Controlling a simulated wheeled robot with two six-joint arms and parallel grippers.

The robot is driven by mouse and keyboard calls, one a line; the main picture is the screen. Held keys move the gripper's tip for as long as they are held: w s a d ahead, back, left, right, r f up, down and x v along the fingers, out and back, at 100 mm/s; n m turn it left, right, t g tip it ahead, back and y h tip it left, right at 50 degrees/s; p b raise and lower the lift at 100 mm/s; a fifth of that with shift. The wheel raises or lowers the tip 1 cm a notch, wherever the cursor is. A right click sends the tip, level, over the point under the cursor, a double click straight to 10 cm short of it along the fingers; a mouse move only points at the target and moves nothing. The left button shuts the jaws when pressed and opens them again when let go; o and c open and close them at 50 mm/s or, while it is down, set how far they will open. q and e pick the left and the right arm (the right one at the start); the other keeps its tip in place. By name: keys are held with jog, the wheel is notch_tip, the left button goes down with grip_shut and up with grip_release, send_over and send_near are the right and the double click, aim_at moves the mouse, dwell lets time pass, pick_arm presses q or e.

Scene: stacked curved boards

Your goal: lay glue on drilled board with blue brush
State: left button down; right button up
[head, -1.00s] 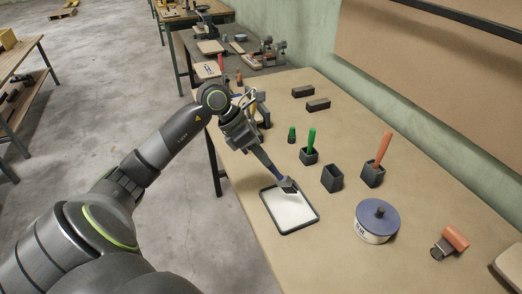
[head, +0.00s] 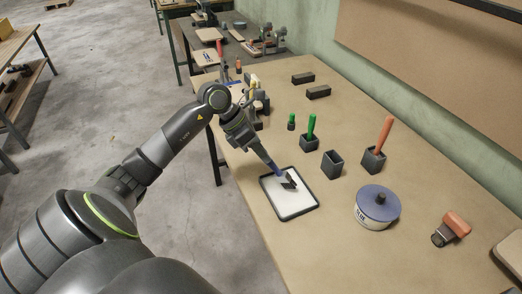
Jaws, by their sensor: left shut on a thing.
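My left gripper (head: 250,140) is shut on the blue brush (head: 270,164) at its handle. The brush points down and to the right, and its dark head lies over the white glue in the black-rimmed tray (head: 297,216). I cannot tell how deep the bristles sit in the glue. A round tub (head: 377,208) with a blue-grey lid and a label stands to the right of the tray. I cannot make out a drilled board with certainty. My right gripper does not show.
Behind the tray stand an empty dark holder (head: 332,164), a holder with a green-handled brush (head: 310,132) and one with an orange-handled brush (head: 381,142). Two dark blocks (head: 318,92) lie further back. An orange-handled tool (head: 456,226) lies at right.

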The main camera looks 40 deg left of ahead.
pick_arm(q)
jog(key=shift+f+b, duration=0.5)
jog(key=shift+b, duration=0.1)
dwell(0.5)
jog(key=shift+f+b, duration=0.1)
jog(key=shift+b, duration=0.3)
dwell(1.7)
notch_tip(320, 180, up, 2)
jog(key=shift+r+p, duration=0.1)
jog(key=shift+p, duration=0.45)
jog(key=shift+r+p, duration=1)
jog(key=shift+r, duration=1.5)
